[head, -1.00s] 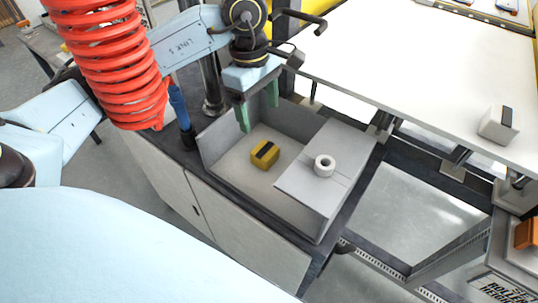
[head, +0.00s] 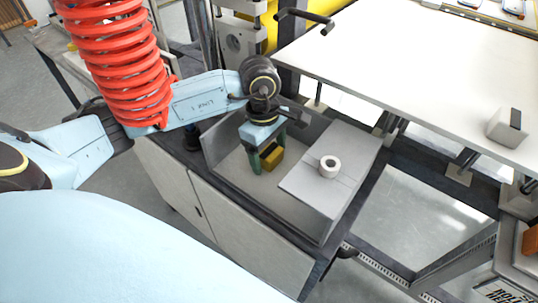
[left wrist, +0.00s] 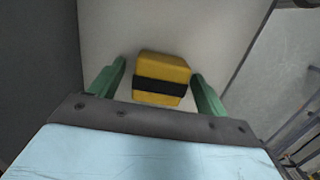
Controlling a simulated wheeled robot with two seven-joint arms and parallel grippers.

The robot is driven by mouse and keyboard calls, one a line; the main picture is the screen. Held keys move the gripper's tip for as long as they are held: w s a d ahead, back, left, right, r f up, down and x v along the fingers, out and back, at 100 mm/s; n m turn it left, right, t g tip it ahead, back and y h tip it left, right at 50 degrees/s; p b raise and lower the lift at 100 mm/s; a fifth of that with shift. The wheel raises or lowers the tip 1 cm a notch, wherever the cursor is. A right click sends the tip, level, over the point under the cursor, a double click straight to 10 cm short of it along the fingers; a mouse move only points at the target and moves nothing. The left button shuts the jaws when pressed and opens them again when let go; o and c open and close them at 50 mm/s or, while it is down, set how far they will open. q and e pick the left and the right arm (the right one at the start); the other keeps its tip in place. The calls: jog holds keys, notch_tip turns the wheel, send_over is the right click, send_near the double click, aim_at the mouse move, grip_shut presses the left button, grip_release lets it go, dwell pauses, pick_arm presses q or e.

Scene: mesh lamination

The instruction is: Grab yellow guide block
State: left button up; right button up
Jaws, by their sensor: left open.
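The yellow guide block (head: 270,163) sits on the floor of a grey open tray (head: 232,178) on the cabinet top. In the left wrist view the yellow guide block (left wrist: 161,68) shows a black band across it. My left gripper (head: 268,164) is low over the tray with its green fingers pointing down. In the left wrist view the left gripper (left wrist: 160,82) is open, with one finger on each side of the block and small gaps between. The fingers partly hide the block in the head view. My right gripper is out of view.
A white ring (head: 329,167) sits on the raised grey shelf (head: 312,187) right of the block. The tray's walls stand close around my left gripper. A white table (head: 400,70) holds a white block with a dark top (head: 508,126). An orange block (head: 530,243) is at the right edge.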

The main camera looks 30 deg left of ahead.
pick_arm(q)
jog(key=shift+c, duration=0.2)
jog(key=shift+r, duration=0.1)
jog(key=c, duration=1.1)
